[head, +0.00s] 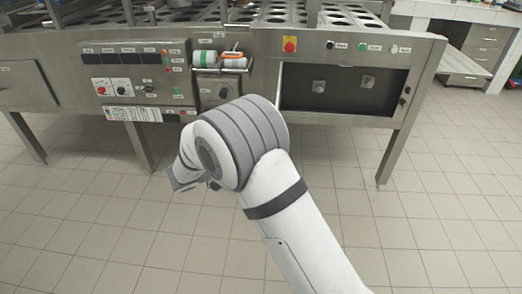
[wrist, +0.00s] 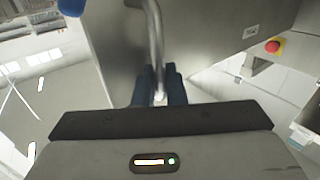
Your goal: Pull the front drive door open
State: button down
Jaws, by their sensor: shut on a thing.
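The front drive door (wrist: 205,40) shows in the wrist view as a plain grey metal panel. A curved metal bar handle (wrist: 157,45) runs down its face. My gripper (wrist: 160,82) is shut on this handle, with a dark finger on each side of the bar. In the head view, a dark compartment (head: 345,92) with two round fittings stands uncovered on the machine's right side. A thin pale edge at its left looks like the door seen nearly edge-on. My arm hides most of the door, the handle and my fingertips there.
A red emergency stop (head: 290,44) sits above the compartment. A control panel (head: 130,75) with buttons lies to the left, beside a small holder with coloured rolls (head: 206,58). The machine's leg (head: 399,150) stands at right. The tiled floor (head: 440,215) in front is clear.

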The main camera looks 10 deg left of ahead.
jog(key=shift+w+r, duration=0.1)
jog(key=c, duration=1.6)
grip_release()
jog(key=p+v, duration=0.1)
jog(key=v, duration=0.6)
jog(key=shift+s+a, duration=0.3)
